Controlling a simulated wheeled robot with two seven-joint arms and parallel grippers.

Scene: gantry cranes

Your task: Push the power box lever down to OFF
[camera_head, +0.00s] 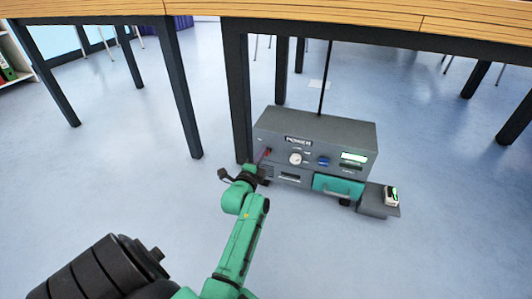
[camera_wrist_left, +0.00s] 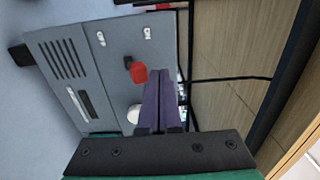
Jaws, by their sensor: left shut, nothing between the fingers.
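The power box (camera_head: 285,133) is a dark grey cabinet on the floor below the table, marked POWER. Its red lever (camera_wrist_left: 138,73) sits on a dark mount on the front panel, at the box's left end. In the wrist view the box appears turned sideways. My left gripper (camera_head: 261,160) is in front of the lever in the head view and partly hides it. In the wrist view its purple fingers (camera_wrist_left: 159,75) are shut and empty, their tips right beside the red knob. I cannot tell whether they touch it. My right gripper is not in view.
The box front also has a white dial (camera_head: 295,159), a blue knob (camera_head: 323,161), a lit display (camera_head: 354,157) and a teal drawer (camera_head: 338,186). A side shelf (camera_head: 374,207) holds a small device (camera_head: 391,196). A dark table leg (camera_head: 238,100) stands close to the box's left.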

